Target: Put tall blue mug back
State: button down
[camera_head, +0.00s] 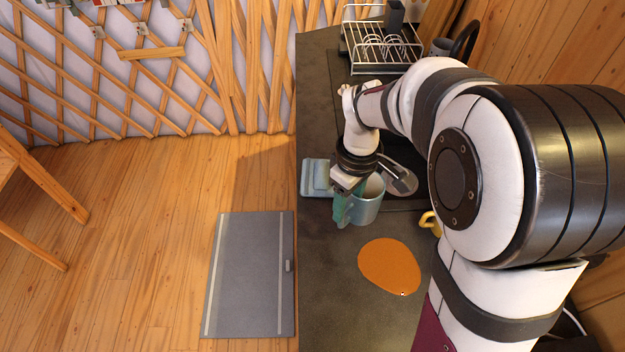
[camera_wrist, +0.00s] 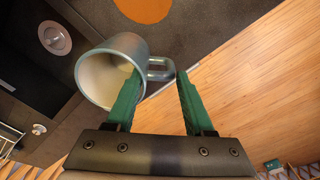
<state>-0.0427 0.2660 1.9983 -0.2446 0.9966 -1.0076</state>
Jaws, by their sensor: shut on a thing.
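The blue mug (camera_head: 369,207) is at the dark counter's left edge, roughly upright with its mouth up. In the wrist view the mug (camera_wrist: 133,47) shows its pale inside and a handle on its right. My gripper (camera_head: 343,207) is at the mug's left side. In the wrist view my gripper's green fingers (camera_wrist: 156,73) are on either side of the handle area, one over the mouth and one beyond the handle. It is shut on the mug. I cannot tell whether the mug touches the counter.
A wire dish rack (camera_head: 383,50) stands at the counter's far end. An orange mat (camera_head: 390,265) lies on the near counter. A light blue block-like object (camera_head: 317,178) sits by the left edge. A yellow handle (camera_head: 429,221) shows beside my arm. A sink drain (camera_wrist: 55,39) shows in the wrist view.

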jog(key=a+f, duration=0.3)
jog(key=w+a+f, duration=0.1)
jog(key=a+f, duration=0.1)
jog(key=f, duration=0.1)
jog(key=w+a+f, duration=0.1)
jog(key=a+f, duration=0.2)
jog(key=shift+w+a+f, duration=0.15)
jog(key=shift+w+a, duration=0.1)
jog(key=shift+a, duration=0.1)
jog(key=shift+f, duration=0.1)
jog(key=shift+c, duration=1.4)
grip_release()
notch_tip(320, 180, up, 12)
jog(key=s+d+r+m, duration=0.1)
jog(key=s+d+m, duration=0.2)
jog(key=s+m, duration=0.4)
jog(key=s+d+r+m+y, duration=0.1)
jog(key=s+d+m, duration=0.3)
jog(key=s, duration=1.3)
jog(key=r+m, duration=0.1)
jog(key=m, duration=0.2)
jog(key=shift+s+g+y, duration=0.2)
jog(key=shift+g+y, duration=0.1)
